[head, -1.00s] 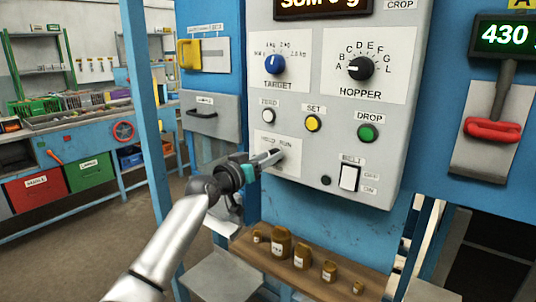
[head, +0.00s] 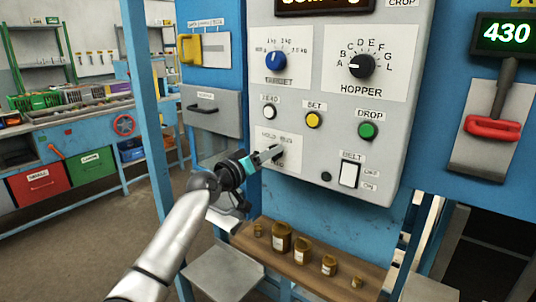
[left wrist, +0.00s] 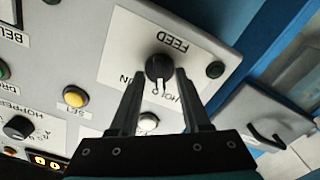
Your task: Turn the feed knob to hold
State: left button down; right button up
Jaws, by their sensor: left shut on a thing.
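The feed knob (left wrist: 158,68) is a small black knob on a white plate (left wrist: 112,62), which looks upside down in the left wrist view. Its light mark points down in that view, between the partly covered HOLD and RUN labels; I cannot tell exactly how close it is to HOLD. My left gripper (left wrist: 159,76) is shut on the knob, one finger on each side. In the head view the left gripper (head: 278,152) reaches the plate (head: 295,140) at the panel's lower left and hides most of the knob. My right gripper is not in view.
Close by on the grey panel are a white button (head: 269,112), a yellow SET button (head: 313,120), a green DROP button (head: 368,130) and a white belt switch (head: 349,174). A blue post (head: 150,140) stands left of the panel.

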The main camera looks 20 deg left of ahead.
pick_arm(q)
jog(key=shift+c, duration=1.8)
grip_release()
jog(key=shift+s, duration=0.1)
jog(key=p+v, duration=0.1)
jog(key=v, duration=1.4)
